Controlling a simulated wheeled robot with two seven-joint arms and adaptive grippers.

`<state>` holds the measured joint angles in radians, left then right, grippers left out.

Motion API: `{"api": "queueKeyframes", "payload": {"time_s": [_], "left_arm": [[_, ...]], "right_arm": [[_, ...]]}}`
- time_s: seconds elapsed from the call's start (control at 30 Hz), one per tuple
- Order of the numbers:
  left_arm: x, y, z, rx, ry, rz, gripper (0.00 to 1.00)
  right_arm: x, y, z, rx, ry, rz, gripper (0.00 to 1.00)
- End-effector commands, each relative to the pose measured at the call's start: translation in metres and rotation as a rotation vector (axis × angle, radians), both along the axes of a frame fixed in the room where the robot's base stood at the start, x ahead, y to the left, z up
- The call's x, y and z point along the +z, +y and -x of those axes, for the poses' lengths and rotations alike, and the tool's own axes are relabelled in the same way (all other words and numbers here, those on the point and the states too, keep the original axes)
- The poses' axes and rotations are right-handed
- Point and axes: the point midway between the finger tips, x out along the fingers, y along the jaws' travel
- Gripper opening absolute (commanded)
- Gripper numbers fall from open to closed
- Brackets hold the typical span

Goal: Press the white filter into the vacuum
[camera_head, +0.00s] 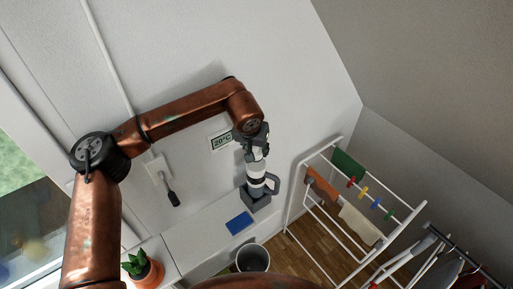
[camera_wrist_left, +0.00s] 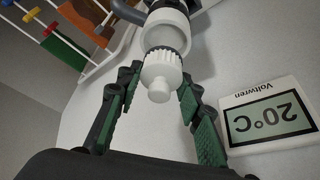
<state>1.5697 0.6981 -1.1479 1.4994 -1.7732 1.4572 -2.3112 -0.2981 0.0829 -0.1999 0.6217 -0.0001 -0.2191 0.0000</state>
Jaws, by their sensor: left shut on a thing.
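The vacuum (camera_head: 256,178) stands upright against the wall, grey and white with a side handle; its white round open end (camera_wrist_left: 166,22) shows at the top of the left wrist view. The white filter (camera_wrist_left: 161,72), ribbed with a round knob, is at that opening, in line with it. I cannot tell how deep it sits. My left gripper (camera_wrist_left: 158,96) has its green-padded fingers on either side of the filter and is shut on it. In the head view the left gripper (camera_head: 254,141) is over the vacuum's top. My right gripper is not in view.
A thermometer display (camera_wrist_left: 270,116) is on the wall close to the left gripper. A blue block (camera_head: 239,223) lies on the white ledge, with a dark bin (camera_head: 252,258) below. A potted plant (camera_head: 143,269) stands at lower left, and a drying rack (camera_head: 352,215) at right.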

Motion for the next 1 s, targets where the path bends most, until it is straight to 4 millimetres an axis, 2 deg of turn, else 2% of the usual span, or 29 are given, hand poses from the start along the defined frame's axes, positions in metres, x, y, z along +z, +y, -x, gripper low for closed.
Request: {"api": "queueKeyframes", "payload": {"time_s": [0.53,1.0], "left_arm": [[-0.043,0.000,0.000,0.001,0.000,0.000,0.15],[-0.052,0.001,0.000,0.000,0.003,-0.002,0.15]], "right_arm": [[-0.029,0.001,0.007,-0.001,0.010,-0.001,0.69],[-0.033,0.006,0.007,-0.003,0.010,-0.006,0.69]]}}
